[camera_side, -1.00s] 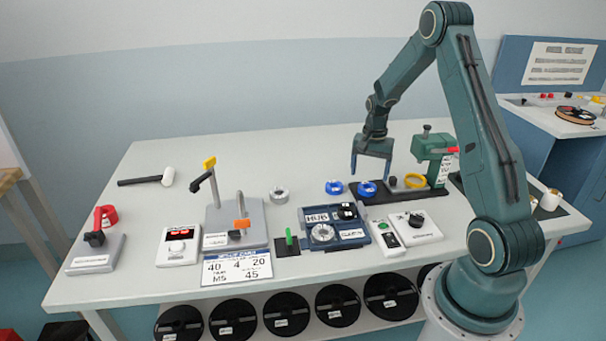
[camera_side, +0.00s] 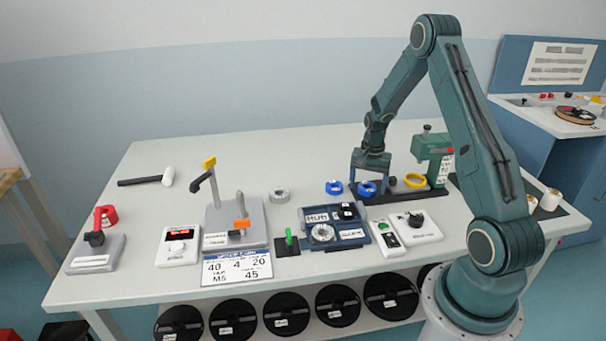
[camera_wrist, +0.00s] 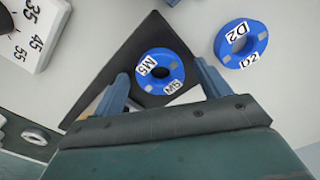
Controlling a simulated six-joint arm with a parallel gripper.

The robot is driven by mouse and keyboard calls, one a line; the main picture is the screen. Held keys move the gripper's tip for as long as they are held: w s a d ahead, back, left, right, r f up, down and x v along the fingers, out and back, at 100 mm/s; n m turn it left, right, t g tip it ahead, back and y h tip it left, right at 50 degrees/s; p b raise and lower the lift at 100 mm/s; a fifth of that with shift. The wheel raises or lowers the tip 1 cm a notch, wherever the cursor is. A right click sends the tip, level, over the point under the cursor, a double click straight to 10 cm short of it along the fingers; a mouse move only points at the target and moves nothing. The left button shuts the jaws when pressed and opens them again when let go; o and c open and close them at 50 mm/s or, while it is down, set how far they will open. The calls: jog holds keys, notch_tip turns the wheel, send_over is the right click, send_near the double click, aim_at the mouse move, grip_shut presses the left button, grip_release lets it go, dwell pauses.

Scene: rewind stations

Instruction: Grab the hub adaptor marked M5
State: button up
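The blue ring-shaped hub adaptor marked M5 (camera_wrist: 147,81) sits on a dark mat or tray (camera_wrist: 155,35) in the wrist view. It also shows in the side view (camera_side: 368,189), under my gripper (camera_side: 369,182). In the wrist view the two fingers of my gripper (camera_wrist: 160,85) stand apart, one on each side of the M5 adaptor, with visible gaps. My gripper is open and holds nothing. A second blue ring marked D2 (camera_wrist: 262,46) lies to the right on the pale table; it also shows in the side view (camera_side: 334,188).
A yellow ring (camera_side: 415,180) and a green press-like device (camera_side: 433,153) stand right of my gripper. A white dial box (camera_side: 412,227) and a dark blue instrument case (camera_side: 337,238) lie in front. The table behind the rings is clear.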

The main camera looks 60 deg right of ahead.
jog(key=c, duration=0.9)
jog(key=shift+r, duration=0.1)
notch_tip(320, 180, up, 20)
jog(key=shift+f, duration=0.1)
dwell(0.6)
